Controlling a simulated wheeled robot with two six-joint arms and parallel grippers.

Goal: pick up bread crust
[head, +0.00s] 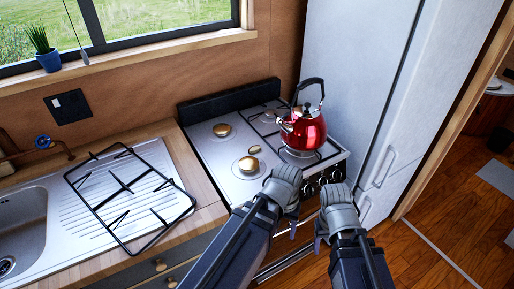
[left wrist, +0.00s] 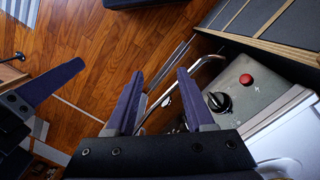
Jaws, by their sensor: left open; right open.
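A small tan-brown piece (head: 255,149), which may be the bread crust, lies on the white stove top (head: 215,158) between two brass-capped burners. It is too small to be sure of. My left gripper (head: 292,212) is in front of the stove's front edge, to the right of and nearer than that piece. In the left wrist view its two fingers (left wrist: 158,95) are apart with nothing between them. My right gripper (head: 320,235) is further right, also in front of the stove, and looks empty. No crust shows in the left wrist view.
A red kettle (head: 303,130) stands on the stove's right side. A black pan grate (head: 128,193) lies over the sink drainer (head: 95,215) to the left. A tall white fridge (head: 350,70) stands to the right. Wooden floor (head: 425,240) is open at the lower right.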

